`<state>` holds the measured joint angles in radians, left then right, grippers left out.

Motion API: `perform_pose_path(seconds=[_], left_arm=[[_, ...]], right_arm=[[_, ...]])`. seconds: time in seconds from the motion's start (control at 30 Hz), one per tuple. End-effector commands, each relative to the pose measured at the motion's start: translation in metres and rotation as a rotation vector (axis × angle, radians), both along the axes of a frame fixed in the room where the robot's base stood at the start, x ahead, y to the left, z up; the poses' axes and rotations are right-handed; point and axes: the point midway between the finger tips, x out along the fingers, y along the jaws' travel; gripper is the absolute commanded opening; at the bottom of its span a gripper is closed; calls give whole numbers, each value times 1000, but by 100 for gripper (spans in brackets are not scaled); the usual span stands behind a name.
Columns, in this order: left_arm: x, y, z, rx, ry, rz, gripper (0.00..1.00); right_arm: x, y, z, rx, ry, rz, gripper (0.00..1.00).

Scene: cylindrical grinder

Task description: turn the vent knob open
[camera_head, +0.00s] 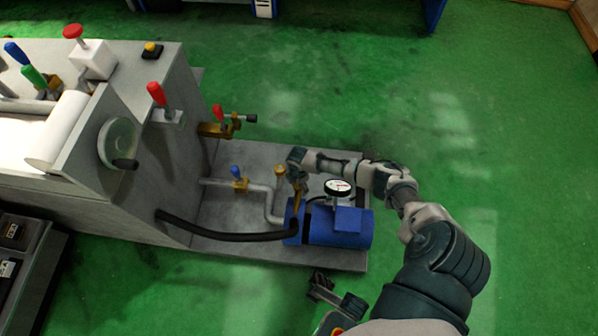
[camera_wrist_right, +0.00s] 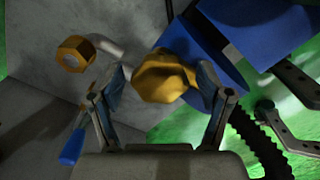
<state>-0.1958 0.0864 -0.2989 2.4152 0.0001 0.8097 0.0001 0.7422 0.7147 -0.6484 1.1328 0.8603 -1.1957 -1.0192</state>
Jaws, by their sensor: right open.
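The vent knob is a lobed brass-coloured knob (camera_wrist_right: 165,77) in the right wrist view, beside the blue pump body. My right gripper (camera_wrist_right: 162,88) is open, with one finger on each side of the knob; I cannot tell whether either finger touches it. In the head view my right gripper (camera_head: 298,188) points down at the left end of the blue pump (camera_head: 340,229), where brass shows at its fingers. A dark jointed piece at the bottom of the head view looks like my left gripper (camera_head: 322,286); its finger opening is unclear.
A brass hex cap (camera_wrist_right: 75,54) on a pipe and a blue-handled valve (camera_wrist_right: 73,147) stand near the knob. A pressure gauge (camera_head: 338,188) rises above the pump. A black hose (camera_head: 230,234) runs to the grinder (camera_head: 160,200). Green floor is clear to the right.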

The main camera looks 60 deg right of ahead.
Motion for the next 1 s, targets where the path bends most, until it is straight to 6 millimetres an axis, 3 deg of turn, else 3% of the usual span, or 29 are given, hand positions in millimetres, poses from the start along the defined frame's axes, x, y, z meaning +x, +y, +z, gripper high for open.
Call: perform_pose_path(seconds=[0.17, 0.4, 0.6, 1.0], left_arm=[[-2, 1, 2, -1, -6, 0, 40], [-2, 0, 2, -2, -7, -1, 40], [-2, 0, 2, -3, -7, 0, 40], [-1, 0, 2, -2, -6, 0, 40]], right_arm=[[2, 0, 19, 0, -4, 0, 78], [1, -2, 72, 0, -3, 1, 78], [1, -3, 105, 0, 0, 0, 78], [0, -3, 117, 1, 3, -1, 78]])
